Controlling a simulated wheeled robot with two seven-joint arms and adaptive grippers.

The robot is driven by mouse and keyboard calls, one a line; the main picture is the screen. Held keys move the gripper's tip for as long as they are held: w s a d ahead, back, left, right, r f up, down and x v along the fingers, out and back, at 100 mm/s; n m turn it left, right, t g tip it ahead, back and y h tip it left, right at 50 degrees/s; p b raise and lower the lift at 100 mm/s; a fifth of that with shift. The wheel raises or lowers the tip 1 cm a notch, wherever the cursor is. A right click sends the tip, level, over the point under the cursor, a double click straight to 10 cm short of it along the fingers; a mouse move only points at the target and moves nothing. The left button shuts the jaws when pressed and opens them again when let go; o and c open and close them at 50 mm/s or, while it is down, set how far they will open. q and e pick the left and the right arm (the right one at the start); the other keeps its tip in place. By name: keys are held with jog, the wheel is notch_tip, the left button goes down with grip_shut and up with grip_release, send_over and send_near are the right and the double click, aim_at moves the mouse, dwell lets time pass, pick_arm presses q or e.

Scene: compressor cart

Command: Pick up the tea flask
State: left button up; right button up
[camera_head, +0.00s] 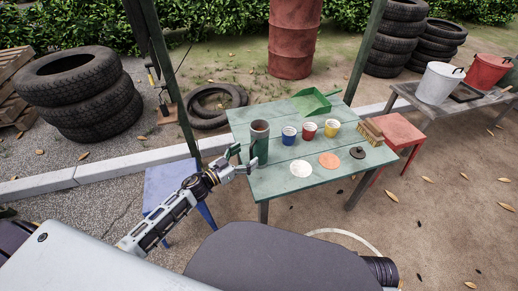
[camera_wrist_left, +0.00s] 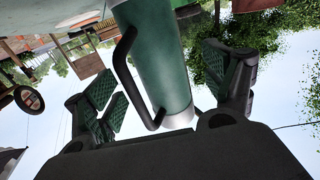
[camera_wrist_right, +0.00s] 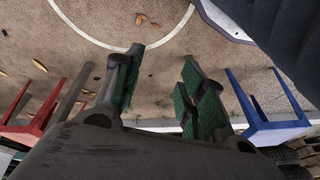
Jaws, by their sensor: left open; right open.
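The tea flask (camera_head: 261,151) stands upright at the left edge of the green table (camera_head: 290,181). My left gripper (camera_head: 241,160) is open at the flask's near left side. In the left wrist view the green flask (camera_wrist_left: 158,60) shows large between the open fingers, with a dark handle (camera_wrist_left: 124,75) on its left side; I see gaps to the finger pads. Contact cannot be told. My right gripper (camera_wrist_right: 162,60) is open and empty above the ground, and is not in the head view.
Blue (camera_head: 289,136), red (camera_head: 309,131) and yellow (camera_head: 332,128) cups stand right of the flask. A green dustpan (camera_head: 311,103) lies behind them. White (camera_head: 301,169) and orange (camera_head: 329,160) discs lie in front. A metal post (camera_head: 176,85) rises behind left; a blue stool (camera_head: 168,183) stands left.

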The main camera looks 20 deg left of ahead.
aim_at(256, 150)
pick_arm(q)
jog(key=shift+w+d, duration=0.1)
jog(key=shift+w, duration=0.05)
pick_arm(e)
jog(key=shift+s+f, duration=0.15)
jog(key=shift+s, duration=0.1)
pick_arm(q)
jog(key=shift+w+d, duration=0.2)
jog(key=shift+w, duration=0.15)
jog(key=shift+b+x, duration=0.65)
jog(key=shift+x, duration=1.45)
jog(key=shift+d+f, duration=0.15)
pick_arm(e)
jog(key=r, duration=0.2)
jog(key=shift+w+a+r+t, duration=0.15)
jog(key=shift+w+r+t, duration=0.05)
jog(key=shift+r+t, duration=0.15)
